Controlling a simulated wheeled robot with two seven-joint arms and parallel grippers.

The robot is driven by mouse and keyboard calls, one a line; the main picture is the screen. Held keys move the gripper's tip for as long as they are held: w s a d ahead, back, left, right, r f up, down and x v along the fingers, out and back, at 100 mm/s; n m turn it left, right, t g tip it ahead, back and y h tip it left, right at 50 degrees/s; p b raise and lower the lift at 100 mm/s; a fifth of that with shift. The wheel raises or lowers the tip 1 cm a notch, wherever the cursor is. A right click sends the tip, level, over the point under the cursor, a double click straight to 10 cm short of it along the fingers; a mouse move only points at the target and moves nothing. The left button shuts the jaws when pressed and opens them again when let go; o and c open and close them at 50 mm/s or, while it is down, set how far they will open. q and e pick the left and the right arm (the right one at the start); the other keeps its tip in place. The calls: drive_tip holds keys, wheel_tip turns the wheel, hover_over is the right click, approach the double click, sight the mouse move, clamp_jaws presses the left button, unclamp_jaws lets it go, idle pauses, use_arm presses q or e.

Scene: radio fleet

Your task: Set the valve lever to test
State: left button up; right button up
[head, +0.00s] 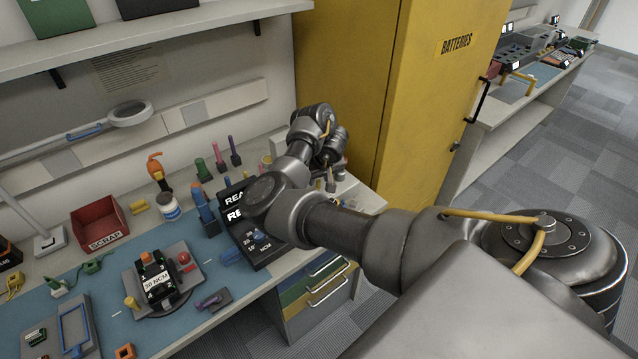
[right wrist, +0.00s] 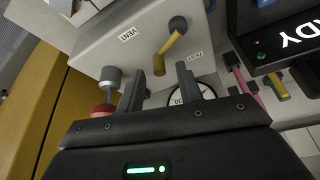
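The valve lever (right wrist: 170,53) is a yellow bar with a dark round cap at its upper end, on a pale grey box (right wrist: 135,60) in the right wrist view. It slants down and left from the cap. In the head view my right gripper (head: 331,182) is over the bench's far right end, and my arm hides much of the valve area. My left gripper is not in view.
A round gauge (right wrist: 190,93) shows behind the right finger, and a red knob (right wrist: 103,110) under a grey cylinder left of the fingers. A black READY panel (right wrist: 285,45) is at right. The yellow battery cabinet (head: 400,90) stands beside the bench.

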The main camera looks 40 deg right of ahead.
drive_tip(key=shift+b+x, duration=0.35)
drive_tip(key=shift+x, duration=0.55)
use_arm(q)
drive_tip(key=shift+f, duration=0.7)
use_arm(e)
drive_tip(key=shift+c, duration=0.2)
